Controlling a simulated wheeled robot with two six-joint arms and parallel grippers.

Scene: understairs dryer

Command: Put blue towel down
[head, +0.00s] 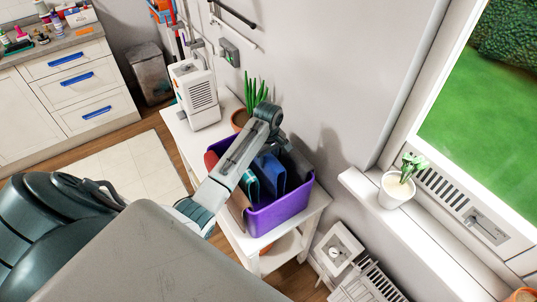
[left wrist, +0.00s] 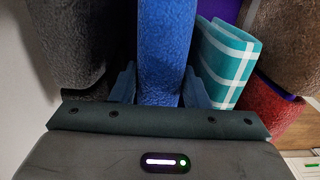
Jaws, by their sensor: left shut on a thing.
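The blue towel (head: 270,172) is folded and stands among other towels in the purple basket (head: 285,208) on a white stand. My left gripper (left wrist: 160,92) is shut on the blue towel (left wrist: 164,45), with one finger on each side of it. In the head view my left arm reaches over the basket and bends down toward the towel; the fingertips are hard to make out there. The towel's lower end is hidden in the basket. My right gripper is not in view.
A teal checked towel (left wrist: 228,58), a dark grey towel (left wrist: 72,45) and a red towel (left wrist: 275,102) crowd the blue one. A potted plant (head: 240,117) and a white appliance (head: 195,95) stand behind the basket. The wall is close on the right.

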